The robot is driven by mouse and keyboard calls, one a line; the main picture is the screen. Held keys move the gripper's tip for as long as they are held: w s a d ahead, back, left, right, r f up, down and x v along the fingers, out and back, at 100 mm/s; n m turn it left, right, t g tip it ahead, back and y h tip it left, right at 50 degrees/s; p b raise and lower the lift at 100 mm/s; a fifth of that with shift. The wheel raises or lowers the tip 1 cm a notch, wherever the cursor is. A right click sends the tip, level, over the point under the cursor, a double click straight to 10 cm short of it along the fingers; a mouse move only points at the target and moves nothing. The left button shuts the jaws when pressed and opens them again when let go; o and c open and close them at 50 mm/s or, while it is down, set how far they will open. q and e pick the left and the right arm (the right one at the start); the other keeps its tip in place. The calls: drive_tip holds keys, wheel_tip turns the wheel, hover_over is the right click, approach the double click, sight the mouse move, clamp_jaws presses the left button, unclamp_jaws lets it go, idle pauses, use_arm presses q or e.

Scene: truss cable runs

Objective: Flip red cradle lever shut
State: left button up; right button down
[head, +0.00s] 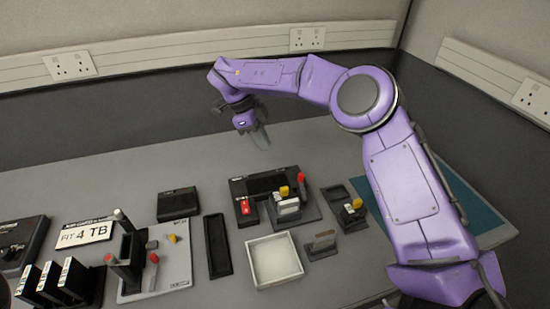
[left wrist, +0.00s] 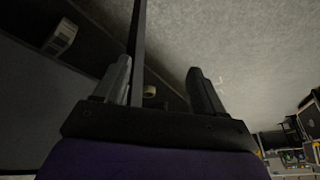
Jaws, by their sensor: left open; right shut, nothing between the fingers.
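Several red parts show in the head view, and I cannot tell for sure which is the cradle lever. A red-tipped upright piece (head: 301,178) stands at the right of the dark dock (head: 250,187), by a yellow piece. A red block (head: 245,207) sits at the dock's front left. The grey board (head: 177,262) at left carries a black upright holder (head: 131,247) with small red-tipped parts (head: 152,245). My right gripper (head: 261,138) hangs shut and empty above the back of the table, apart from all of these. My left gripper (left wrist: 163,85) is open and empty in the left wrist view.
A white square tray (head: 274,261) and a long black tray (head: 217,246) lie mid-table. A "FIT 4 TB" sign (head: 87,233) and black drives (head: 68,278) are at left. A black box (head: 178,203) stands behind the board. The table's back is clear.

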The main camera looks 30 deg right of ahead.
use_arm(q)
drive_tip(key=r+p, duration=0.3)
drive_tip(key=shift+s+r, duration=0.1)
drive_tip(key=shift+s, duration=0.25)
use_arm(e)
drive_tip(key=s+d+f, duration=0.5)
drive_tip(key=s+f, duration=0.1)
drive_tip(key=f, duration=0.2)
drive_tip(key=shift+d+f, duration=0.15)
drive_tip(key=shift+d, duration=0.2)
